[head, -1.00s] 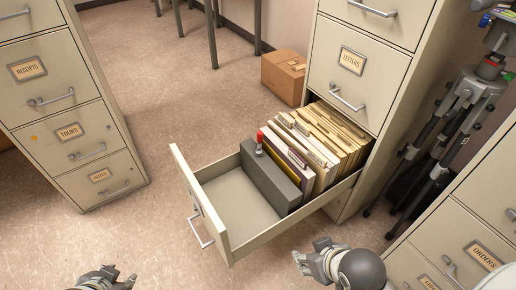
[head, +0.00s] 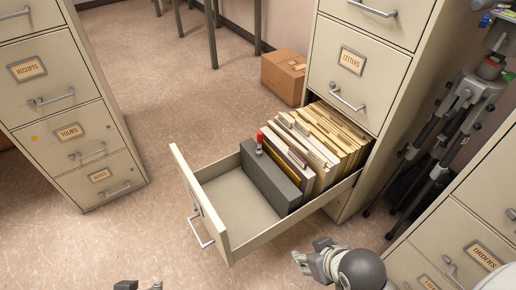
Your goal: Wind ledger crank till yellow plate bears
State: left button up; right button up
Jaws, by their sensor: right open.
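A drawer (head: 251,243) stands pulled out of the LETTERS cabinet. In it, a grey block (head: 272,183) stands in front of the files. A small crank with a red knob (head: 260,137) rises at the block's far left end. A thin yellow edge, perhaps the yellow plate (head: 294,175), shows just behind the block; most of it is hidden. My right gripper (head: 299,263) is open and empty, in front of the drawer and apart from it.
Several tabbed folders (head: 325,135) fill the drawer's back; its front part is empty. Cabinets stand at left (head: 75,120) and lower right (head: 465,225). A tripod (head: 440,150) stands at right, a cardboard box (head: 284,77) behind. The floor left of the drawer is clear.

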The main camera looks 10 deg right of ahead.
aim_at(259, 153)
jog(key=k+j, duration=0.1)
jog(key=j, duration=0.55)
jog(key=j+z, duration=0.1)
jog(key=j, duration=0.5)
jog(key=k, duration=0.05)
